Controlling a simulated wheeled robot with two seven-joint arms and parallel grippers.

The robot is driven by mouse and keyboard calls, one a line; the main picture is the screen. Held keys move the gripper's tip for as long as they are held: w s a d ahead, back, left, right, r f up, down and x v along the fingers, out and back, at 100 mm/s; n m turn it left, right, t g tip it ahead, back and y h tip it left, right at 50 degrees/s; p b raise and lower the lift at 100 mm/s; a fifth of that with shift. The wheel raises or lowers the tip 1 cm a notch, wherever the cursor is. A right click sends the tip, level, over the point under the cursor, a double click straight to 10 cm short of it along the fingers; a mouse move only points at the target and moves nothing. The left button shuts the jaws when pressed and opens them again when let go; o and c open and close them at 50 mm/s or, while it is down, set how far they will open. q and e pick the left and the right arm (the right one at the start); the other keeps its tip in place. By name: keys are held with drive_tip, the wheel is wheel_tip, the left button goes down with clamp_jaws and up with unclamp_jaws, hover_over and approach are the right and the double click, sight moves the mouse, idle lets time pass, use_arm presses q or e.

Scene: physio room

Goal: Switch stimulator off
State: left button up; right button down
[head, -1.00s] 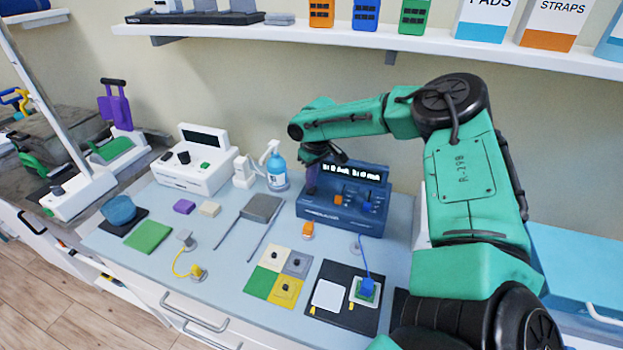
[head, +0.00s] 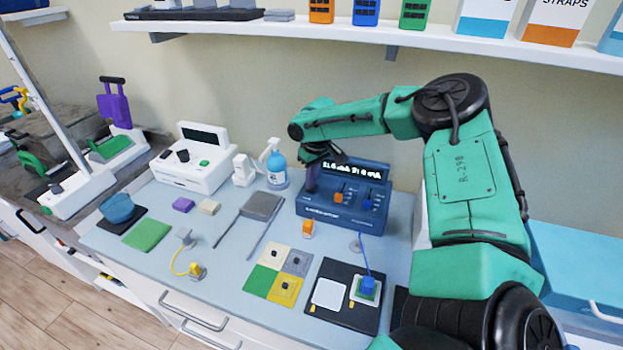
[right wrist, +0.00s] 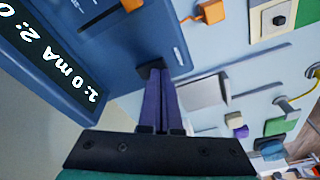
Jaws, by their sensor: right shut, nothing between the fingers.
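The stimulator (head: 375,212) is a dark blue box at the back of the table, with a lit display and orange and blue controls on its sloped front. In the right wrist view its display (right wrist: 72,68) reads "1: 0 mA" and "2: 0", the rest cut off. My right gripper (head: 311,184) is at the stimulator's left end. It is shut and empty. In the right wrist view its purple fingers (right wrist: 156,74) have their tips at a small dark square part (right wrist: 147,68) on the stimulator's edge; I cannot tell whether they touch it. My left gripper is out of view.
A white device (head: 195,170) and a blue spray bottle (head: 277,168) stand left of the stimulator. A black mat (head: 340,318) with pads and a blue lead lies in front. A shelf (head: 400,41) runs above. Coloured pads lie across the table.

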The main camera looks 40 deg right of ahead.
drive_tip(key=shift+f+b, duration=0.4)
drive_tip(key=shift+f, duration=0.1)
drive_tip(key=shift+r, duration=0.1)
drive_tip(key=shift+r+p, duration=2.4)
drive_tip(key=shift+r, duration=1.1)
drive_tip(key=shift+f, duration=0.1)
